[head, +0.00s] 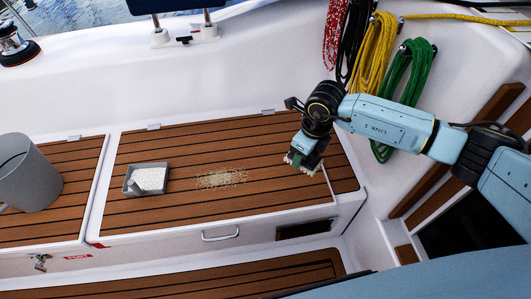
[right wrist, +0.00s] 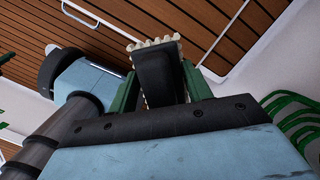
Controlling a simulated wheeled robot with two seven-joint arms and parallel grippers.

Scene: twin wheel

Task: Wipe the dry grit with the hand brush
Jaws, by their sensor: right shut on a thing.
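The hand brush shows in the right wrist view as a dark block (right wrist: 154,72) with cream bristles at its far edge. My right gripper (head: 305,152) is shut on it, with a green finger on each side. In the head view the brush's pale bristles (head: 301,168) face down over the right part of the slatted wooden bench. I cannot tell whether they touch the wood. The dry grit (head: 222,179) is a pale, scattered patch on the bench, left of the brush and apart from it. My left gripper is out of view.
A small grey tray (head: 127,187) holding white material stands left of the grit. A grey bucket (head: 28,178) is at the far left. Yellow rope (head: 374,55) and green rope (head: 392,103) hang behind my right arm. Bare wood separates brush and grit.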

